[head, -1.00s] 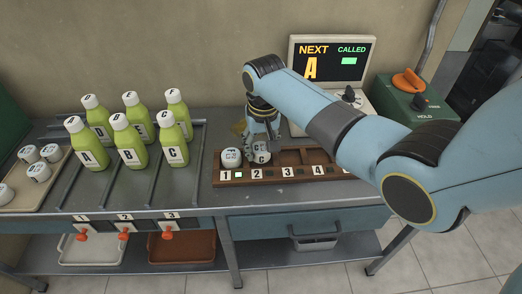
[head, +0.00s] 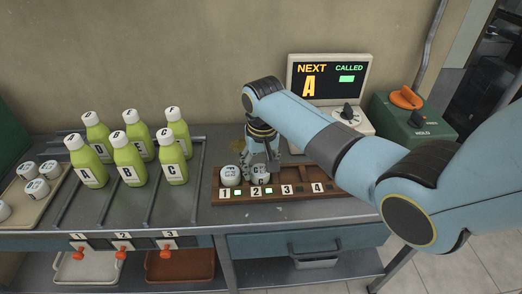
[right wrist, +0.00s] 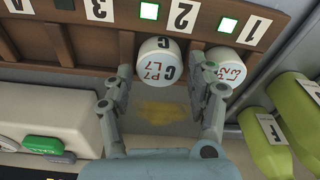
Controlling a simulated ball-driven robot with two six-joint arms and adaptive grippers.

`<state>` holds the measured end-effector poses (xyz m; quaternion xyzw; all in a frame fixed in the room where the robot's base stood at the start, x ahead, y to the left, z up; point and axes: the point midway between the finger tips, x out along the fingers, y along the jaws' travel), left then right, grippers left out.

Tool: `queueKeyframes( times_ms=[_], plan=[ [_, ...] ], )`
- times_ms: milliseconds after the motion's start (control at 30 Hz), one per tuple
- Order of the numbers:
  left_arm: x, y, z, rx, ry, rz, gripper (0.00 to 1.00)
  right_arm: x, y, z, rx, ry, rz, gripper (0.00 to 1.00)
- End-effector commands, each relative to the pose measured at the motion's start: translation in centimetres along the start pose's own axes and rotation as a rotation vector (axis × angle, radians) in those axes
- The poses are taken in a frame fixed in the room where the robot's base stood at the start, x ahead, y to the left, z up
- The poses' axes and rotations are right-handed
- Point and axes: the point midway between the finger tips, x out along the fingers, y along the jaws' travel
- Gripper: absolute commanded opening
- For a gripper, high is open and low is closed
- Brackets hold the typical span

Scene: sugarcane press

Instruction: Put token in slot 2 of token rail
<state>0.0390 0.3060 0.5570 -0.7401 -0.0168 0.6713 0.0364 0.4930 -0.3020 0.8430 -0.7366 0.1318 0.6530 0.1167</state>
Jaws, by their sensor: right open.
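The token rail (head: 330,198) is a brown wooden rack with slots numbered 1 to 4. A white token marked C (right wrist: 160,62) sits in slot 2; it also shows in the head view (head: 260,178), partly behind the gripper. My right gripper (right wrist: 163,78) is open, with its fingertips on either side of this token and a visible gap to its left; in the head view it is over slot 2 (head: 260,163). Another white token (head: 229,175) sits in slot 1. Green lights show beside numbers 1 and 2. My left gripper is not in view.
Several green lettered bottles (head: 130,160) stand on the racks at left. More white tokens sit on a tray (head: 45,208) at far left. A screen (head: 328,80) showing NEXT A and a green box (head: 410,118) stand behind the rail. Slots 3 and 4 look empty.

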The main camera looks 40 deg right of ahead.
Motion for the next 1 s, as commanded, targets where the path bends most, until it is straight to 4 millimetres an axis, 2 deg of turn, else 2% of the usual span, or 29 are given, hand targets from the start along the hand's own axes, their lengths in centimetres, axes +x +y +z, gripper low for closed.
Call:
queueKeyframes(
  times_ms=[300,500,667,1000],
  plan=[
    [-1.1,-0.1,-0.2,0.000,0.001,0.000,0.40,-7.2,0.0,-0.1,-0.001,0.004,-0.001,0.57],
    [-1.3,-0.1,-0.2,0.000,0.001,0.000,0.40,-10.1,0.0,-0.1,0.000,0.002,0.000,0.57],
    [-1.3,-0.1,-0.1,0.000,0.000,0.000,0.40,-10.9,0.0,0.0,0.000,0.001,0.000,0.57],
    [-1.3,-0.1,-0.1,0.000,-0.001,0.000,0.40,-10.9,0.0,0.0,0.000,0.000,0.000,0.57]
  ],
)
